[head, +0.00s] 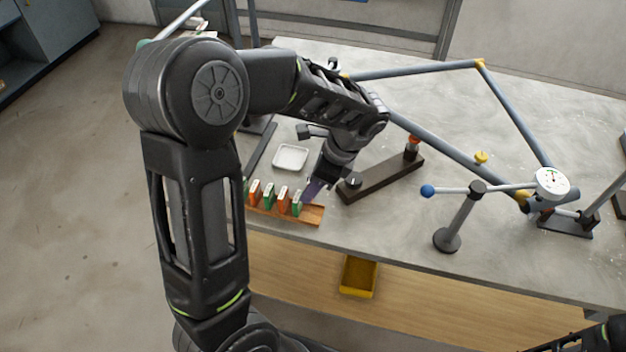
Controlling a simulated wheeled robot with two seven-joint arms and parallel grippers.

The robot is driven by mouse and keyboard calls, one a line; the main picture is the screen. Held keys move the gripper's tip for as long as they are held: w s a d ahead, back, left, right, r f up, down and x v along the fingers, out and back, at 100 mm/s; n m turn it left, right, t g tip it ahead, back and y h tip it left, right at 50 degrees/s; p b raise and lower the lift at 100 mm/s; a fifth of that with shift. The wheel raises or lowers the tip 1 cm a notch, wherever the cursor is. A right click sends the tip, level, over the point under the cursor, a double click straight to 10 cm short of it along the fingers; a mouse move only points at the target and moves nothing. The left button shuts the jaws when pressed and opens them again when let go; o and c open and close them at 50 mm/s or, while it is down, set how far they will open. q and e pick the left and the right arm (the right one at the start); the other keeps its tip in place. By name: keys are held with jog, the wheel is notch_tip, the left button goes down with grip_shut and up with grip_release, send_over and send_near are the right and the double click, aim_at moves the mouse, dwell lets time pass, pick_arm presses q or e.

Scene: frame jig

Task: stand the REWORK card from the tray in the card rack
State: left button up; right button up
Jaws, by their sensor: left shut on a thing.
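The card rack (312,214) is a low wooden-orange holder at the near left edge of the table. Several green and orange cards stand in its left and middle part. My left gripper (318,183) points down at the rack's right end, shut on a dark purple card (313,191). The card is tilted and sits just above or at the rack's free right end; I cannot tell whether it touches. Its lettering is too small to read. The white tray (290,157) behind the rack looks empty. My right gripper is not in view.
A dark bar with an orange-topped post (412,150) lies just right of my left gripper. A dial gauge (550,181) and a stand with a blue-ended rod (447,238) are further right. A grey tube frame (430,133) spans the back. A yellow bin (358,277) is below the table edge.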

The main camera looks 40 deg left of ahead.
pick_arm(q)
jog(key=shift+s+d, duration=0.1)
jog(key=shift+d, duration=0.05)
notch_tip(320, 180, down, 5)
jog(key=b, duration=0.4)
jog(key=shift+f+b, duration=0.95)
jog(key=shift+f, duration=0.2)
jog(key=o, duration=1.4)
jog(key=v, duration=0.8)
